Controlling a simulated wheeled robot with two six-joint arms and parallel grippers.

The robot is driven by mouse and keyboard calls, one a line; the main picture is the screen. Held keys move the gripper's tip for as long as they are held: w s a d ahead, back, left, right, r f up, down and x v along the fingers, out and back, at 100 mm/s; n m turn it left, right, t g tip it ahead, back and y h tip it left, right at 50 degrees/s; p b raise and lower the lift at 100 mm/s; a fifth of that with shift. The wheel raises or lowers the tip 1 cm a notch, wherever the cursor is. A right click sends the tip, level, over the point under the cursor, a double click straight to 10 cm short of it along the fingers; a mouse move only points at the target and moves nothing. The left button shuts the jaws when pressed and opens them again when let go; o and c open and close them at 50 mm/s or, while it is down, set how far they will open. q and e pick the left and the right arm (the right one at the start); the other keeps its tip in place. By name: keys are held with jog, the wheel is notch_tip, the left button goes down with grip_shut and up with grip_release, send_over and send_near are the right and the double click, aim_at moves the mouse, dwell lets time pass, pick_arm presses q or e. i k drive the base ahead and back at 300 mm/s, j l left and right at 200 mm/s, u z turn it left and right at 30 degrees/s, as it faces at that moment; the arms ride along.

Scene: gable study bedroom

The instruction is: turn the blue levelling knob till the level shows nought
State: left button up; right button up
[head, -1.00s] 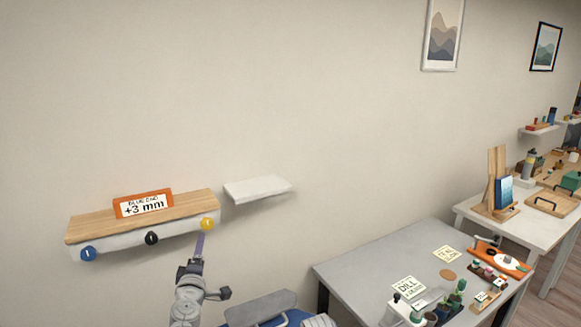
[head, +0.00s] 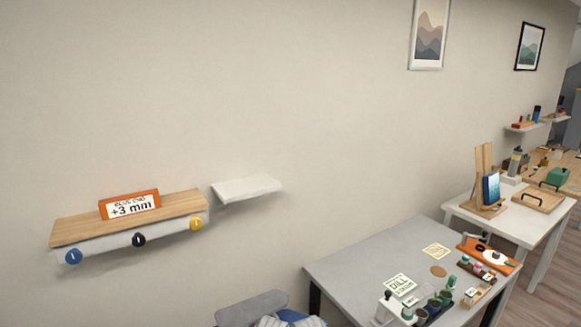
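The blue levelling knob (head: 73,257) is at the left end of the white front under a wooden wall shelf (head: 90,231). A black knob (head: 139,240) is in the middle and a yellow knob (head: 196,224) at the right end. The orange-framed level display (head: 131,206) stands on the shelf and reads "BLUE END +3 mm". Neither of my grippers shows in the head view, and nothing touches the knobs.
A small white shelf (head: 246,189) is on the wall to the right. A grey table (head: 350,255) with cards, small pots and an orange board (head: 490,255) stands at lower right. A chair back (head: 252,308) is at the bottom edge. The wall below the knobs is clear.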

aim_at(74, 256)
jog(key=u, duration=1.45)
